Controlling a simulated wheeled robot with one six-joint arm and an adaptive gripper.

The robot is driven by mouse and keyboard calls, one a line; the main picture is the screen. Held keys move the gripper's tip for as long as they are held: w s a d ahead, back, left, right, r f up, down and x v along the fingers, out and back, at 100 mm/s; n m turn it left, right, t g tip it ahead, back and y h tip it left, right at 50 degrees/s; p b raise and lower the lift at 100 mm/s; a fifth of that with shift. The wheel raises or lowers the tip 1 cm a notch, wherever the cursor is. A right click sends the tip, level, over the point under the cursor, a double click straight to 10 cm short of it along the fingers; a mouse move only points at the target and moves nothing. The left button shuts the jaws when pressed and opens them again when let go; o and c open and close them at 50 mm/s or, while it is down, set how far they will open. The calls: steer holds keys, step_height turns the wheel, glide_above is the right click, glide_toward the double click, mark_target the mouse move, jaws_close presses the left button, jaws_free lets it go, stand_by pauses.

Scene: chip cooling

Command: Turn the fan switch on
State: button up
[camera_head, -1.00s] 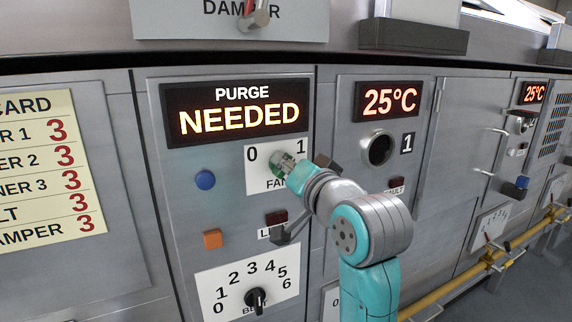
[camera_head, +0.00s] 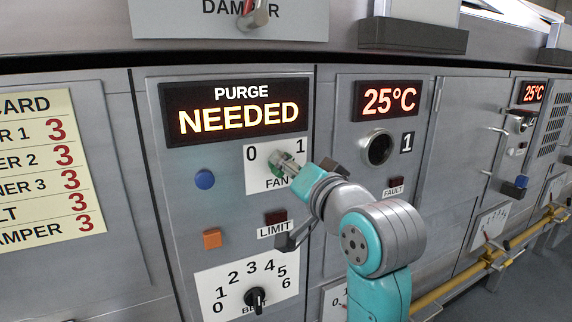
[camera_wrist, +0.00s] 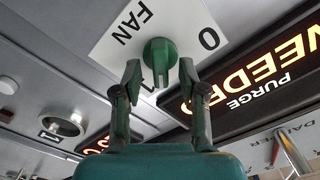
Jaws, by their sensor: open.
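The fan switch is a green knob (camera_wrist: 158,52) on a white plate (camera_wrist: 105,45) marked 0, 1 and FAN. In the wrist view its raised bar points down the picture, toward my gripper, with the 1 partly hidden nearby. My gripper (camera_wrist: 160,74) is open, with one finger on each side of the picture space just below the knob. The fingers do not appear closed on it. In the head view the knob (camera_head: 277,159) is partly hidden by my gripper (camera_head: 288,168), which comes in from the right. I cannot tell whether they touch.
A display (camera_head: 236,110) above the switch reads PURGE NEEDED.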

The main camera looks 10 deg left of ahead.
steer(key=v, duration=1)
steer(key=shift+s, duration=0.1)
